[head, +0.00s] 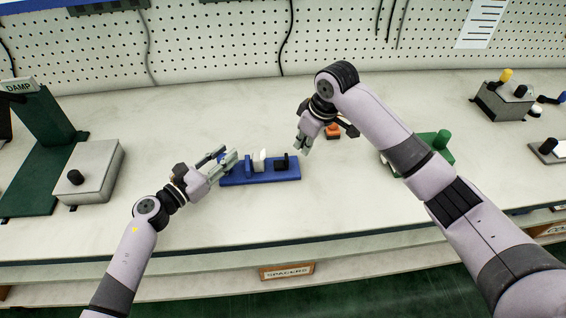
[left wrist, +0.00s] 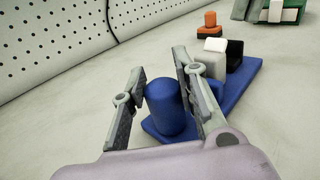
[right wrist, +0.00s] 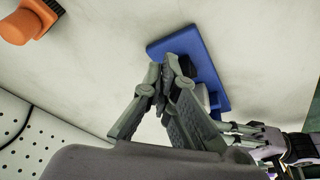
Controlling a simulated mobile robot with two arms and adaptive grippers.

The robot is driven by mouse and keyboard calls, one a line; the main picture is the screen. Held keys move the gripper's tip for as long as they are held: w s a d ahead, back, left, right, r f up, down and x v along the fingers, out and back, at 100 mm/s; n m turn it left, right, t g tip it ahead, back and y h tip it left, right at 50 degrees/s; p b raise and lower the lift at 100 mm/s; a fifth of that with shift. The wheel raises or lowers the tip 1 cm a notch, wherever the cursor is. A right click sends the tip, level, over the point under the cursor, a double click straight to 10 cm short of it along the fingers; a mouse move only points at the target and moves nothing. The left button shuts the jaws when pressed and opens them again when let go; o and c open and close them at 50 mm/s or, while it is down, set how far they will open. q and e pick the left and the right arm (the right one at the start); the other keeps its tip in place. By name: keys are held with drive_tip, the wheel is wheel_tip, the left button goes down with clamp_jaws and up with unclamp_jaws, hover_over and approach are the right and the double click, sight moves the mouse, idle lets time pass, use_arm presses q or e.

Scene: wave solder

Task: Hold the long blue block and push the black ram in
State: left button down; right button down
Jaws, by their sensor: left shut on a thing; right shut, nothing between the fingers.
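The long blue block (head: 262,177) lies flat on the bench and carries a blue upright part, a white part (head: 259,160) and the black ram (head: 281,163) near its right end. My left gripper (head: 230,158) is shut on a blue upright post (left wrist: 169,107) at the block's left end. My right gripper (head: 300,144) is shut and empty, above and just to the right of the block's right end. The right wrist view shows the block (right wrist: 205,55), with the black ram (right wrist: 187,66) partly behind the fingers (right wrist: 158,85).
An orange and black item (head: 333,131) stands behind my right gripper. A green fixture (head: 437,142) is partly hidden by my right arm. A grey box with a black knob (head: 98,172) is at left. Bench in front of the block is clear.

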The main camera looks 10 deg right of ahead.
sight(292, 167)
use_arm(q)
drive_tip(key=shift+f, duration=0.15)
use_arm(e)
drive_tip(key=shift+f, duration=2.85)
use_arm(q)
drive_tip(key=shift+s+d, duration=0.1)
drive_tip(key=shift+d, duration=0.05)
use_arm(e)
drive_tip(key=shift+s+a, duration=0.1)
drive_tip(key=shift+a, duration=2.05)
drive_tip(key=shift+d, duration=0.75)
drive_tip(key=shift+r, duration=3.55)
use_arm(q)
drive_tip(key=shift+a, duration=0.2)
drive_tip(key=c, duration=1.3)
unclamp_jaws()
drive_tip(key=shift+o, duration=0.6)
